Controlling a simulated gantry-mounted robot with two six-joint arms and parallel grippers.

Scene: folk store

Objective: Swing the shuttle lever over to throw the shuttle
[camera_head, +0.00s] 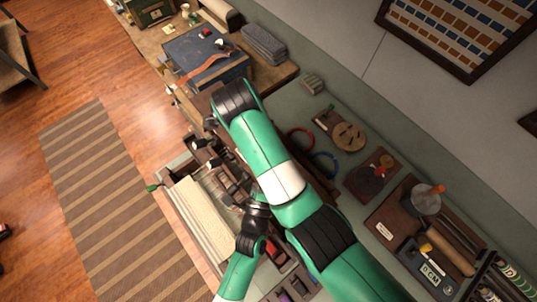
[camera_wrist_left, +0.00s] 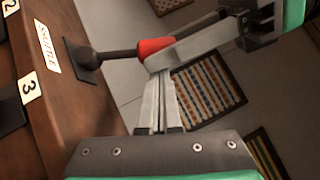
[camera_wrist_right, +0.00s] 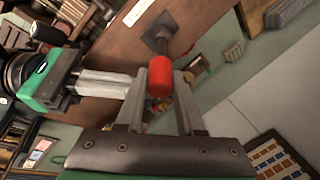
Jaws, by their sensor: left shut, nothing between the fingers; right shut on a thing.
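The shuttle lever has a dark rod and a red knob, seen in the left wrist view (camera_wrist_left: 155,46) and the right wrist view (camera_wrist_right: 159,78). Its rod comes from a dark plate (camera_wrist_left: 83,60) on a brown wooden panel, beside a "SHUTTLE" label (camera_wrist_left: 48,48). My right gripper (camera_wrist_right: 162,88) is shut on the red knob, with a finger on each side. My left gripper (camera_wrist_left: 160,85) is shut and empty, just beside the knob and the right gripper's fingers. In the head view, my arms hide the lever.
The loom (camera_head: 205,215) with pale cloth lies beneath my arms in the head view. A tool board (camera_head: 395,228) and a blue box (camera_head: 205,60) are nearby. Open floor with a striped rug (camera_head: 100,190) lies left.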

